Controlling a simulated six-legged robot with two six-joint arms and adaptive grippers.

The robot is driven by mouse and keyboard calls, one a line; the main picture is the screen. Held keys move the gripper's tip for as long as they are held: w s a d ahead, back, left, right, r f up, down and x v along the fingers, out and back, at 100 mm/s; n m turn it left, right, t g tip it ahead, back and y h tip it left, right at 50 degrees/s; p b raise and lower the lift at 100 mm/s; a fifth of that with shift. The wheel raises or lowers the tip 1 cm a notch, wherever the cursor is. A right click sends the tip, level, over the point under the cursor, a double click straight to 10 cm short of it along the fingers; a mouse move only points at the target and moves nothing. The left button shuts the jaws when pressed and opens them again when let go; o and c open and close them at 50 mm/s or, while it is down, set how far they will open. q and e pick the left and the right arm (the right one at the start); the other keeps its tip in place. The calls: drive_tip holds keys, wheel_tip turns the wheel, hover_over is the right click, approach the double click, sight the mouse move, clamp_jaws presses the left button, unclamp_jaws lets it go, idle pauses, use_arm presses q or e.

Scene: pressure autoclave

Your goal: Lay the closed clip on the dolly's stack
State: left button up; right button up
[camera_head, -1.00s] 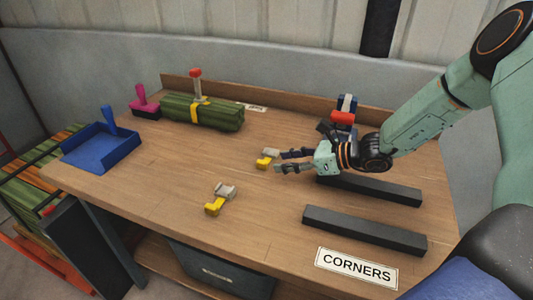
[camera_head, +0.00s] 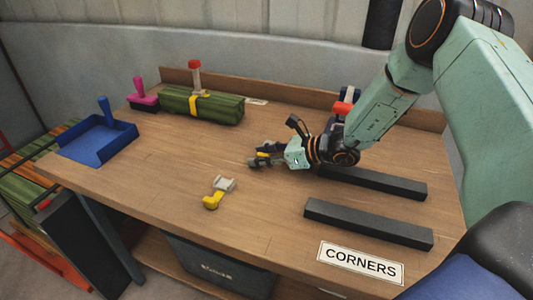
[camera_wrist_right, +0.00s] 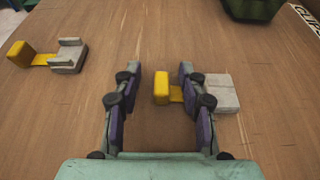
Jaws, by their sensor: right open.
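My right gripper (camera_head: 258,157) is open, low over the table at one yellow-and-grey clip (camera_head: 265,155). In the right wrist view that clip's yellow block (camera_wrist_right: 162,88) shows between the fingers, and its grey block (camera_wrist_right: 222,93) lies outside the right finger. I cannot tell whether the fingers touch it. A second yellow-and-grey clip (camera_head: 217,193) lies apart, nearer the front; its grey end has raised sides and looks open in the wrist view (camera_wrist_right: 47,56). The dolly (camera_head: 30,249) stands left of the table with a stack of green and orange strips (camera_head: 25,185). My left gripper is not in view.
A green bundle with a yellow band (camera_head: 215,107) lies at the back, near a blue tray (camera_head: 97,150) and a pink-handled tool (camera_head: 143,97). Two dark bars (camera_head: 368,224) lie at right by the CORNERS label (camera_head: 360,263).

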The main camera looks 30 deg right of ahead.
drive_tip(key=shift+d, duration=0.15)
drive_tip(key=shift+w, duration=0.1)
drive_tip(key=c, duration=0.4)
clamp_jaws()
